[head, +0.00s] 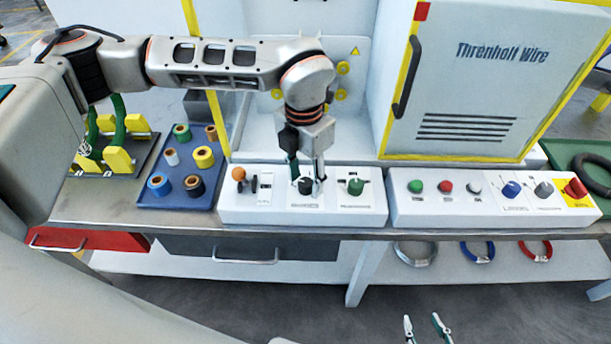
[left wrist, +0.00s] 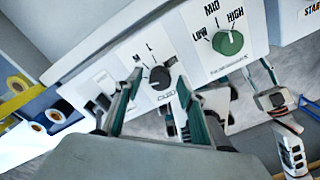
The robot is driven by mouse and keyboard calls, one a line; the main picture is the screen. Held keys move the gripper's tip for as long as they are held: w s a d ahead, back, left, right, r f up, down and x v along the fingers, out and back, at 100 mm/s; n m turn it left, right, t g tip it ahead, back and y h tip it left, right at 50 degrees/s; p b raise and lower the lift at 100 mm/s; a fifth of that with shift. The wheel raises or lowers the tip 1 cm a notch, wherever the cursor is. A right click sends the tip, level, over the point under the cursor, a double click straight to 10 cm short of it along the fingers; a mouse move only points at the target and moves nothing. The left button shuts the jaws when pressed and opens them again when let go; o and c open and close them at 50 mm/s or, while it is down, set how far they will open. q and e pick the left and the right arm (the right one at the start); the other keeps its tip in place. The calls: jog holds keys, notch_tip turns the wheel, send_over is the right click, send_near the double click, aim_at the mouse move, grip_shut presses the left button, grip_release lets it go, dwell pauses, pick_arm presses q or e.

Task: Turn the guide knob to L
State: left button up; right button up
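The guide knob (head: 305,186) is a small black knob on the left white control panel (head: 245,211). It also shows in the left wrist view (left wrist: 160,79), with small letters above it, M and what looks like L; I cannot read its pointer surely. My left gripper (head: 305,180) points down over the knob. Its two fingers stand on either side of the knob, apart from each other (left wrist: 158,84); I cannot tell whether they touch it. My right gripper (head: 424,328) is open and empty at the bottom of the head view, in front of the table.
A green knob (head: 355,186) marked LOW, MID, HIGH sits right of the guide knob. An orange-topped lever (head: 239,174) is on its left. Another panel (head: 470,211) with buttons and a red switch is further right. A blue tray (head: 160,199) of spools lies left.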

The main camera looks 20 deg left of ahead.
pick_arm(q)
jog(key=c, duration=1)
jog(key=shift+c, duration=0.2)
jog(key=shift+r+m, duration=0.1)
jog(key=shift+m, duration=0.2)
jog(key=shift+m+p, duration=0.35)
jog(key=shift+m, duration=0.65)
jog(key=m+p, duration=0.1)
jog(key=m, duration=0.5)
jog(key=m+p, duration=0.1)
jog(key=m, duration=0.3)
jog(key=shift+m, duration=0.4)
jog(key=m, duration=0.4)
jog(key=shift+p, duration=0.35)
jog(key=shift+m, duration=0.3)
